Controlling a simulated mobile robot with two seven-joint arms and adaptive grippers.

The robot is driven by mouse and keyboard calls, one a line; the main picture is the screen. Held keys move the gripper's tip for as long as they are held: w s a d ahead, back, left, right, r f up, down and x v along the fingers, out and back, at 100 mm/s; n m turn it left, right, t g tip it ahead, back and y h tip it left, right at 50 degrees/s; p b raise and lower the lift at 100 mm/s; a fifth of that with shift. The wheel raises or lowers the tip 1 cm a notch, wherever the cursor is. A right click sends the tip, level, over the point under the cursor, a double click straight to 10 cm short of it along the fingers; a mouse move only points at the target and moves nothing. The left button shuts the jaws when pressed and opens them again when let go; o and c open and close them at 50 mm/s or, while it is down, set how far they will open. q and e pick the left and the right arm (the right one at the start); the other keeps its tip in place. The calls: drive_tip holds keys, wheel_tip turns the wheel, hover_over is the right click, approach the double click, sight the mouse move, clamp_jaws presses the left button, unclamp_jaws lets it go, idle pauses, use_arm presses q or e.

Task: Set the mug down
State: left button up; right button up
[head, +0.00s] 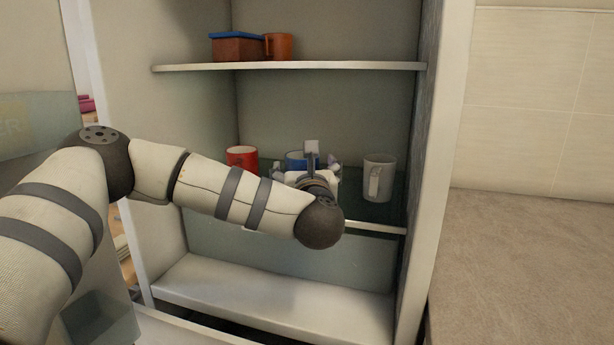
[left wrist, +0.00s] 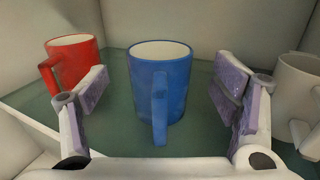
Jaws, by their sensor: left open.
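A blue mug (left wrist: 165,75) stands upright on the cabinet's green middle shelf (left wrist: 115,125), with its handle toward the left wrist camera. In the head view the blue mug (head: 296,159) is partly hidden behind my gripper. My left gripper (left wrist: 160,88) is open, with one finger on each side of the blue mug and a visible gap to it on both sides. In the head view the left gripper (head: 310,165) reaches into the middle compartment. My right gripper is not in view.
A red mug (head: 242,158) stands left of the blue mug and a white mug (head: 379,178) stands right, both close to my fingers. The upper shelf (head: 290,66) holds a blue-lidded brown box (head: 237,47) and an orange-brown mug (head: 278,46). A countertop (head: 525,260) is clear at right.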

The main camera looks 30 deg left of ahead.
use_arm(q)
drive_tip(key=v, duration=0.7)
